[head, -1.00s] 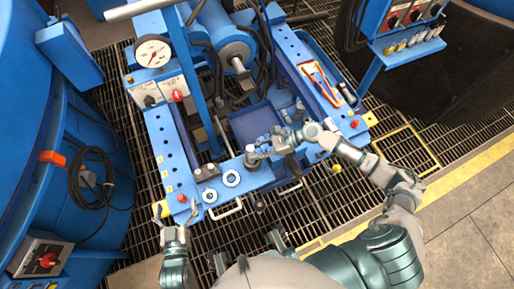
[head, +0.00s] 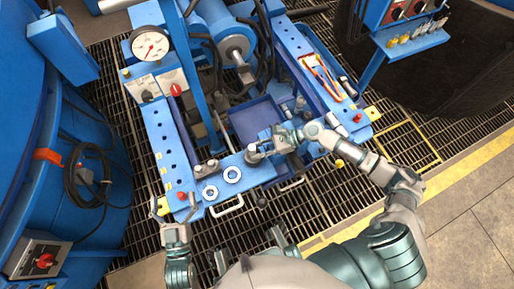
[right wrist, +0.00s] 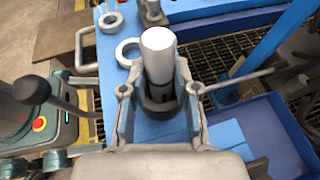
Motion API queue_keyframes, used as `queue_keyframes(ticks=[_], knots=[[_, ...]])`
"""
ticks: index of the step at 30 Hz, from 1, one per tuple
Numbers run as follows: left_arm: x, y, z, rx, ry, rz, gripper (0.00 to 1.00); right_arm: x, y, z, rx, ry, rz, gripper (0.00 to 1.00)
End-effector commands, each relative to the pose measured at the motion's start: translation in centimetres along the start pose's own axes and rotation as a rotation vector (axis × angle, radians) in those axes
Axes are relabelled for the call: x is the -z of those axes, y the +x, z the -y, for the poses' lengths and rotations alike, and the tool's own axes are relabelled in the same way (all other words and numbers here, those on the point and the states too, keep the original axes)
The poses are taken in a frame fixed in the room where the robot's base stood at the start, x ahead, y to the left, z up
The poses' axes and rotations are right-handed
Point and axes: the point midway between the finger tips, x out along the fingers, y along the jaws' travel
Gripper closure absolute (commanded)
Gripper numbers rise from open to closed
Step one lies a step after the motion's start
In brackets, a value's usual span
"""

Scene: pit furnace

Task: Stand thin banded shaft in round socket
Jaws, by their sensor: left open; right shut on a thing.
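The thin banded shaft (right wrist: 158,55) is a light grey cylinder standing between the fingers of my right gripper (right wrist: 158,90) in the right wrist view. A dark ring surrounds its lower part; I cannot tell whether this is a band or the round socket. In the head view, the shaft (head: 252,150) looks upright at the front beam of the blue frame, and my right gripper (head: 265,145) is shut on it from the right. How deep its foot sits is hidden. My left gripper (head: 175,208) is open and empty near the frame's front left corner.
Two pale rings (head: 232,174) lie on the blue beam, left of the shaft. Short grey posts (head: 212,164) stand behind them. A red button (head: 182,196) is at the front left corner. A blue tray (head: 258,118) lies behind the beam. A front handle (head: 228,207) sticks out.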

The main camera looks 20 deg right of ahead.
Motion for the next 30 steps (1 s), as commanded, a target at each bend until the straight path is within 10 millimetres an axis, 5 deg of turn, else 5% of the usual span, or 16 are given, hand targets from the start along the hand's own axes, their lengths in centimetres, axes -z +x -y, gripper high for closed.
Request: queue_keyframes(ticks=[11, 12, 15, 25, 30], knots=[[0.0, 0.1, -0.1, 0.000, -0.001, -0.001, 0.00, -0.1, 0.0, 0.1, 0.001, -0.001, 0.002, 1.00], [0.0, 0.1, -0.1, 0.000, -0.001, -0.001, 0.00, -0.2, 0.0, 0.1, 0.001, -0.001, 0.001, 0.60], [0.0, 0.1, -0.1, 0.000, -0.001, 0.000, 0.00, -0.2, 0.1, 0.0, 0.001, -0.001, -0.001, 0.41], [0.1, -0.2, 0.0, 0.001, 0.000, 0.001, 0.00, 0.2, -0.3, 0.0, 0.000, 0.003, -0.003, 0.41], [0.1, -0.1, 0.0, 0.001, 0.000, 0.000, 0.00, 0.2, -2.9, 0.0, 0.001, 0.002, -0.006, 0.41]])
